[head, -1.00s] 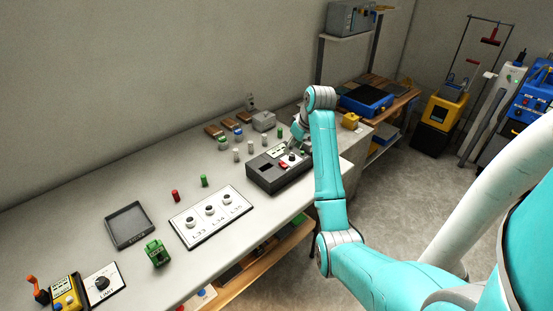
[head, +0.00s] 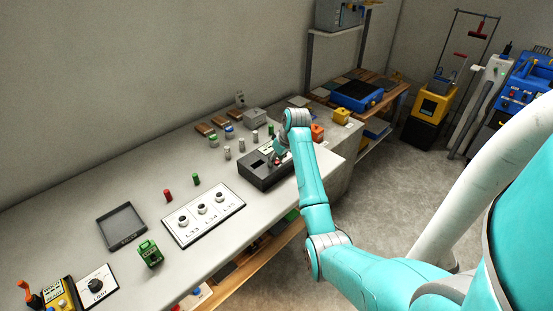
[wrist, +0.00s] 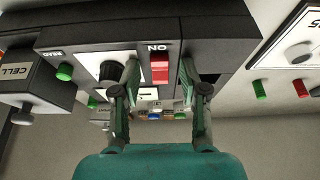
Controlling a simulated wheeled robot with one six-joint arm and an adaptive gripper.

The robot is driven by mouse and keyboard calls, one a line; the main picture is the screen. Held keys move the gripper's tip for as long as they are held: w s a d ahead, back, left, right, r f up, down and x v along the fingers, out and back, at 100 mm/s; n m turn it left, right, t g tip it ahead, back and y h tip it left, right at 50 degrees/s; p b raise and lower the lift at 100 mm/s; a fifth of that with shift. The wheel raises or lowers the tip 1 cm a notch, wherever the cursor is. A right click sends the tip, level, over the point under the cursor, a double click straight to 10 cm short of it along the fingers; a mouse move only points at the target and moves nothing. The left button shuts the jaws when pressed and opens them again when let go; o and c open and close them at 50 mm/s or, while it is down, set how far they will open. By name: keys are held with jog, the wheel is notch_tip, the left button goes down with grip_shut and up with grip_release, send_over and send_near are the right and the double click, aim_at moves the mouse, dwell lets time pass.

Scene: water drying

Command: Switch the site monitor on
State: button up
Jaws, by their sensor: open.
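The site monitor appears to be the dark box (head: 258,178) on the bench below my gripper (head: 281,150). In the wrist view its dark panel (wrist: 215,30) fills the top, with upside-down lettering. A red switch (wrist: 159,68) marked ON shows between the fingertips of my gripper (wrist: 158,85). The fingers are open, one on each side of the switch and apart from it. I cannot tell the switch's position or the exact gap to the panel.
A grey tray (head: 121,227) and a green block (head: 150,253) are further left. Small cylinders and a grey block (head: 254,116) stand behind the box. In the wrist view a CELL unit (wrist: 40,80) is at left.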

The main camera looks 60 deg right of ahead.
grip_shut()
jog(key=shift+w+r+g+y, duration=0.1)
jog(key=shift+w+g+y, duration=0.3)
jog(key=shift+g, duration=0.8)
jog(key=shift+w+d+g, duration=0.15)
jog(key=shift+w+g, duration=0.1)
jog(key=shift+g, duration=0.85)
grip_release()
jog(key=shift+s, duration=0.1)
